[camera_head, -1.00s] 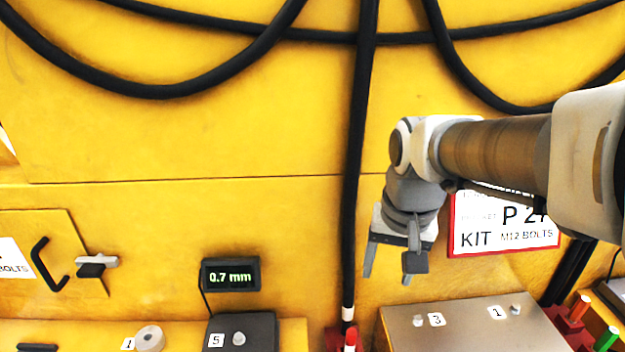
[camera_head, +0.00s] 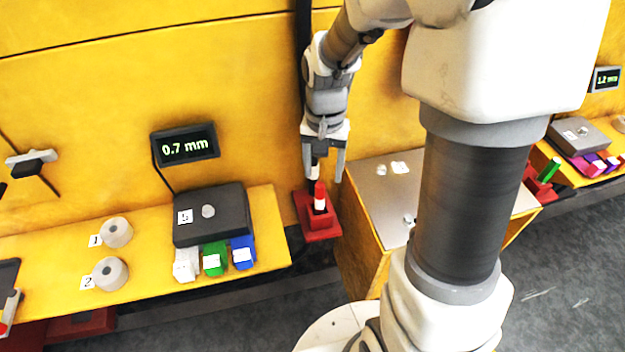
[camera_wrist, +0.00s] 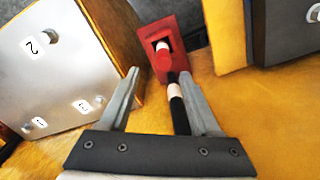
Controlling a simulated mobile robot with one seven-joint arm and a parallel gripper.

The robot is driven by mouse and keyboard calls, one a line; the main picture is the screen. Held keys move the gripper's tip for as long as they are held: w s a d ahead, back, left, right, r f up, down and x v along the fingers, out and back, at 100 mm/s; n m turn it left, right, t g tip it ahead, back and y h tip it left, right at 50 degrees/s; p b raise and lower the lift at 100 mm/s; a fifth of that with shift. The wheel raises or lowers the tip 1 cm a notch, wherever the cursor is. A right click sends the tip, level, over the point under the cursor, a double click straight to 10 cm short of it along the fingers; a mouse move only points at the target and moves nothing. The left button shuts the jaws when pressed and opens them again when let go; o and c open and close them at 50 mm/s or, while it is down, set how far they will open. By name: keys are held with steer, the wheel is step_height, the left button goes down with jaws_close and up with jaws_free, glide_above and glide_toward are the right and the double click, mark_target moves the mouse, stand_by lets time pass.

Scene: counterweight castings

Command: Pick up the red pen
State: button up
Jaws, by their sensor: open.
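The red pen (camera_head: 320,189) stands upright in a red holder (camera_head: 318,236) on the floor side, between the two yellow benches. A white band shows below its red top. My gripper (camera_head: 322,178) points down just above the pen, with its fingers apart and nothing held. In the wrist view, the red holder (camera_wrist: 184,34) is beyond the fingertips of my gripper (camera_wrist: 159,76). The pen (camera_wrist: 163,46) shows there end-on, partly unclear against the red holder.
A metal-topped box (camera_head: 372,183) stands right of the holder. The left bench (camera_head: 142,262) carries a dark box (camera_head: 211,216), coloured blocks and two rolls.

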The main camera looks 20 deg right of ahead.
mark_target(320, 194)
step_height(320, 194, down, 2)
steer(key=shift+s+a+f+b, duration=0.1)
steer(key=shift+a+f+b, duration=0.05)
steer(key=shift+f, duration=0.75)
steer(key=shift+s+a+f+b, duration=0.1)
steer(key=shift+s+f+b, duration=0.05)
steer(key=shift+f, duration=0.75)
steer(key=shift+s+a+f+b, duration=0.1)
steer(key=shift+a+f+b, duration=0.05)
steer(key=shift+f, duration=0.75)
jaws_close()
